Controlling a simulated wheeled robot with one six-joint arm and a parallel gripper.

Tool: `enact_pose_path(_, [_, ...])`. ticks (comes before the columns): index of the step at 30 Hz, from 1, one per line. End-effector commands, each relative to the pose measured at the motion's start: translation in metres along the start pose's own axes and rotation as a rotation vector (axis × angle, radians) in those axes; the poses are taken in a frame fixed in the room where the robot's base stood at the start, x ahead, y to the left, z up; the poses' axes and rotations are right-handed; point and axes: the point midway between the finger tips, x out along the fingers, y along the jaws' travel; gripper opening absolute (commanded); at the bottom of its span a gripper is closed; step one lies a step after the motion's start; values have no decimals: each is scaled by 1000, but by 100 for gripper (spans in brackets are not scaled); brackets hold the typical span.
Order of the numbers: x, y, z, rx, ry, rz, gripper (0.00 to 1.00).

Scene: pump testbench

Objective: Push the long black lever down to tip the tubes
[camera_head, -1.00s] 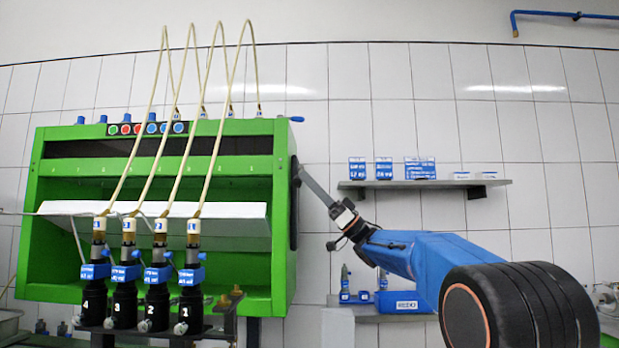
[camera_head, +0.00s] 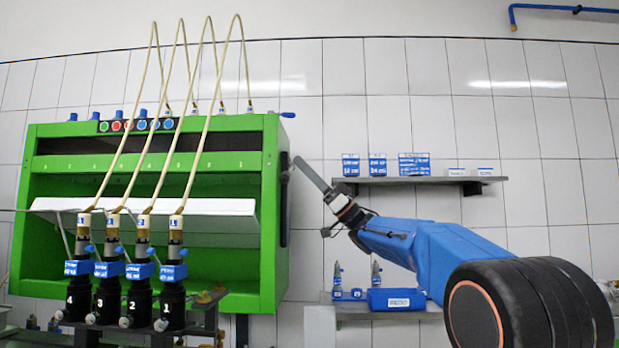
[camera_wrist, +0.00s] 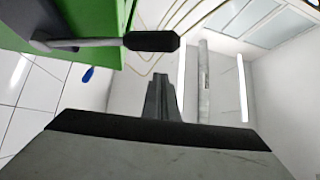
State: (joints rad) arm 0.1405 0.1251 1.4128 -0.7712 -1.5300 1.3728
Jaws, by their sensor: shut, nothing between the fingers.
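The long lever shows in the wrist view as a grey rod with a black grip (camera_wrist: 152,41), sticking out sideways from the green bench's side panel. In the head view its dark end (camera_head: 285,171) shows small at the bench's right side. My gripper (camera_head: 297,160) points up and left beside that panel, its tip close to the lever. In the wrist view my gripper (camera_wrist: 163,78) is shut and empty, with the black grip just beyond its tips in the picture. Whether they touch I cannot tell. No tubes being tipped can be made out inside the bench.
The green bench (camera_head: 270,215) fills the left, with a white panel (camera_head: 150,207) inside. Several numbered black injectors (camera_head: 172,308) with pale hoses stand in front. An upper shelf (camera_head: 420,181) and a lower shelf (camera_head: 390,313) with blue boxes are on the wall behind my arm.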

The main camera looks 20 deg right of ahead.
Motion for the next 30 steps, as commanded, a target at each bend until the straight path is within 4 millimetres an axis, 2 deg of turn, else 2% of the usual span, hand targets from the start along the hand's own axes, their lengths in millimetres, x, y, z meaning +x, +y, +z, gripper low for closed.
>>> enact_pose_path(8, [-32,4,-2,-2,1,0,0])
enact_pose_path(18, [-82,10,-4,-2,2,-1,0])
enact_pose_path(24, [-96,12,-4,-3,2,-2,0])
enact_pose_path(30, [-98,12,-4,-2,2,-2,0])
